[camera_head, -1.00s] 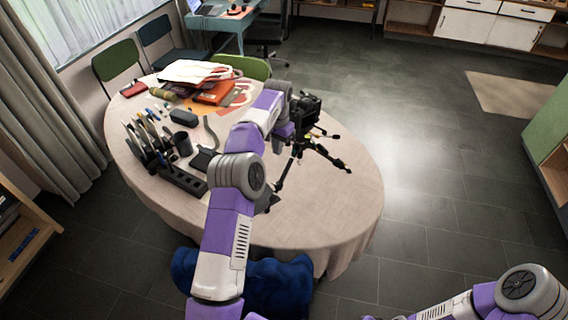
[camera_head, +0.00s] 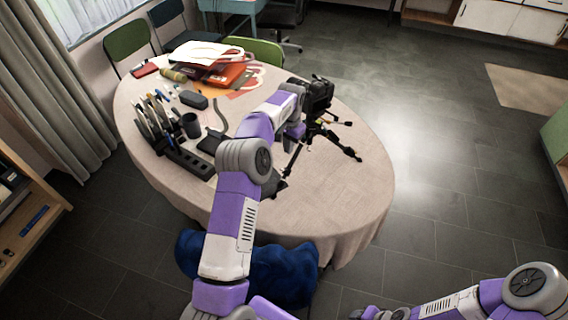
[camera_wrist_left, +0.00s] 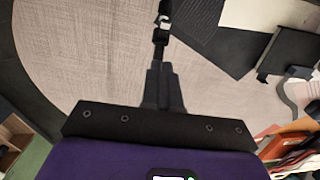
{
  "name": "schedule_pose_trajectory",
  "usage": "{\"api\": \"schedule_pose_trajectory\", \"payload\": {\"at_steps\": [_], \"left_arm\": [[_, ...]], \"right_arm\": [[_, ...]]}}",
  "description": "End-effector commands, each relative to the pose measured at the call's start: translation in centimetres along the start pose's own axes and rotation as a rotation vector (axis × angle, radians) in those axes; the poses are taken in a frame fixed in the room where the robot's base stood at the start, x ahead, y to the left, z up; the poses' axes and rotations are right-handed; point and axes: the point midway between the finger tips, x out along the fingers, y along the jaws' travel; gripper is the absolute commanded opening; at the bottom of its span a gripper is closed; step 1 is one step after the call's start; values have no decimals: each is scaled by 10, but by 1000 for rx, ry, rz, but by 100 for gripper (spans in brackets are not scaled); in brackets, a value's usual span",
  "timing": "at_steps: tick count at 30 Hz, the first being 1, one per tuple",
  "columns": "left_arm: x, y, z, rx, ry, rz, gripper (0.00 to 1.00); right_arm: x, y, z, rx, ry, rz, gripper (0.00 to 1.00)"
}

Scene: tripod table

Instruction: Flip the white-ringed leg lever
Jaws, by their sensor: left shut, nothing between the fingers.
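The black tripod (camera_head: 314,132) stands with spread legs on the round table (camera_head: 345,205), a black camera (camera_head: 319,93) on top. In the left wrist view, a dark tripod leg (camera_wrist_left: 161,38) comes down from the top edge, and a white-ringed lever (camera_wrist_left: 163,20) shows on it. My left gripper (camera_head: 296,134) is beside the tripod, on its left. Its shut, empty black fingers (camera_wrist_left: 161,68) point at the leg, just below its visible end in the wrist view. I cannot tell whether they touch. My right gripper is out of view; only its arm shows at the bottom right.
A black organizer (camera_head: 185,155), a dark cup (camera_head: 191,125) and a dark case (camera_head: 194,100) stand left of my arm. Red and white folders (camera_head: 225,72) lie at the back. The table's right and front are mostly clear. A blue seat (camera_head: 245,270) is in front.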

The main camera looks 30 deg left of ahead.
Motion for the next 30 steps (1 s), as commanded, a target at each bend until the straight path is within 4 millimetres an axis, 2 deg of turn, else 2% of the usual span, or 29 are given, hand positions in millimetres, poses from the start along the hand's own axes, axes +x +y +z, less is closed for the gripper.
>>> {"api": "schedule_pose_trajectory", "payload": {"at_steps": [1, 3, 12, 30], "left_arm": [[14, 0, 0, 0, -3, 1, 0], [29, 0, 1, -1, -3, 1, 0], [46, 0, 21, -1, -1, 0, 0], [52, 0, 26, 0, 3, 0, 0]], "right_arm": [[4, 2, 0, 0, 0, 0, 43], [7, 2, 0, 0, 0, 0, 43], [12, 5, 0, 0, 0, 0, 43], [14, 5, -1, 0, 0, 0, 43]]}}
